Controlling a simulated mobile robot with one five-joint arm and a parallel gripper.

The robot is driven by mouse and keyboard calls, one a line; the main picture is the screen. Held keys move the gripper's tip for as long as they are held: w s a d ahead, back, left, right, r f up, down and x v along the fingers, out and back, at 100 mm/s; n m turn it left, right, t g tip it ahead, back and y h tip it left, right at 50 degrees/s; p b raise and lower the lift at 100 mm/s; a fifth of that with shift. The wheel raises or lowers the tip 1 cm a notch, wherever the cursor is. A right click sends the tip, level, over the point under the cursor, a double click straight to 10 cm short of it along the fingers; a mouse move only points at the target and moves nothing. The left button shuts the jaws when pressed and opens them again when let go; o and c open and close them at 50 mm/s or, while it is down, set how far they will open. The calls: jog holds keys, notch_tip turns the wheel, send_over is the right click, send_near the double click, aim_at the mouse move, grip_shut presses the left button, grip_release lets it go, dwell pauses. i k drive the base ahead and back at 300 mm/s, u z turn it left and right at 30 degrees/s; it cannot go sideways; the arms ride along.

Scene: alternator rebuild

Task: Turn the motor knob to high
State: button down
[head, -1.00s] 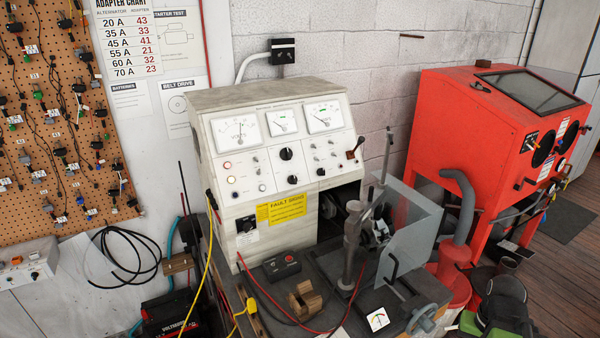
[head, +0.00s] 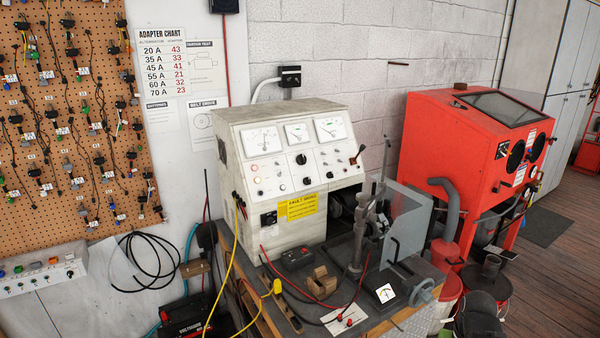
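The white test bench (head: 238,192) stands in the middle of the head view, with gauges and controls on its sloped front panel. A large black knob (head: 301,159) sits below the middle gauge. A smaller black knob (head: 307,181) is below it. Another knob on a black plate (head: 268,219) is low on the front, left of a yellow sign (head: 300,207). The labels are too small to read, so I cannot tell which is the motor knob or where it points. My gripper is not in view.
A red blasting cabinet (head: 440,150) stands to the right of the bench. A metal clamp column (head: 361,235), a wooden block (head: 321,283) and loose red and yellow cables (head: 232,265) are on or before the bench top. Wooden floor (head: 572,265) shows clear at right.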

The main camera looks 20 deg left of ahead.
aim_at(306, 181)
jog(key=u, duration=1)
jog(key=i, duration=1.05)
jog(key=u, duration=0.3)
jog(key=k, duration=0.7)
jog(key=z, duration=0.35)
jog(key=i, duration=0.5)
jog(key=z, duration=0.05)
